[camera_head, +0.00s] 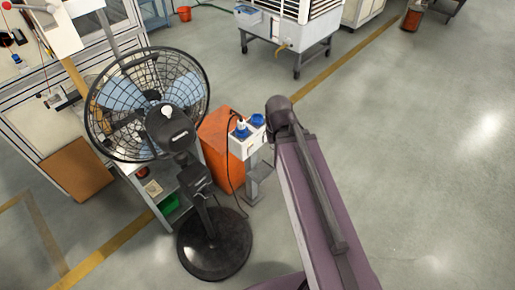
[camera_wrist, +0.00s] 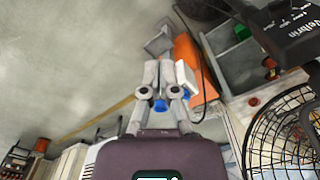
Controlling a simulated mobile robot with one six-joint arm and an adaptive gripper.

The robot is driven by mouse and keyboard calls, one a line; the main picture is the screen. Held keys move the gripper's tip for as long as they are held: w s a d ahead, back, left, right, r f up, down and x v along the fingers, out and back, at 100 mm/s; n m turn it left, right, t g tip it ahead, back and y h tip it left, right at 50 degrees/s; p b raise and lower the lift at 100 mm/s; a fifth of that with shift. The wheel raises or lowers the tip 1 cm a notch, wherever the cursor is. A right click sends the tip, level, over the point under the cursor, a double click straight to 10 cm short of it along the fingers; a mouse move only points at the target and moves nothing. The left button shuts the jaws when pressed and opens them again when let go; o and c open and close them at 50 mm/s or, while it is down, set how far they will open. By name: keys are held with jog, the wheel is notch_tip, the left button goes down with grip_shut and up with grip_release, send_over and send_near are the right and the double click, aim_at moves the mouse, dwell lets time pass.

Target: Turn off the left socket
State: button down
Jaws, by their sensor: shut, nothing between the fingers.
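A white socket box (camera_head: 249,143) stands on a grey post beside the fan. Its left socket (camera_head: 241,130) has a plug with a dark cable in it, and its right socket (camera_head: 258,120) shows a blue cover. In the wrist view the box (camera_wrist: 187,76) is partly hidden behind my gripper (camera_wrist: 159,64). My gripper is shut and empty, its fingers overlapping the box's left side in that view. A blue part (camera_wrist: 160,105) shows between the finger linkages. I cannot tell whether the fingers touch the box. In the head view my arm hides the gripper.
A black pedestal fan (camera_head: 150,105) stands close on the left, its round base (camera_head: 214,245) on the floor. An orange box (camera_head: 218,145) is behind the socket box. A shelf with a green bin (camera_head: 169,204) is by the fan. Open floor lies to the right.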

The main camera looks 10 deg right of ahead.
jog(key=shift+a, duration=0.3)
jog(key=shift+f, duration=0.1)
jog(key=w+d+f+m+t+y+b, duration=0.2)
jog(key=w+f+m+b, duration=0.4)
jog(key=f+m+b, duration=0.3)
jog(key=w+d+f+m+t+y+b, duration=0.2)
jog(key=w+f+m+b, duration=0.5)
jog(key=b, duration=0.8)
jog(key=w+d+f+m+t+y+b, duration=0.2)
jog(key=w+f+m+t+b, duration=0.2)
jog(key=f+m+b, duration=0.8)
jog(key=shift+w+f+m+b, duration=0.3)
jog(key=shift+w+f+b, duration=0.3)
jog(key=shift+w+f, duration=0.5)
jog(key=shift+w+r, duration=0.1)
jog(key=shift+w, duration=0.1)
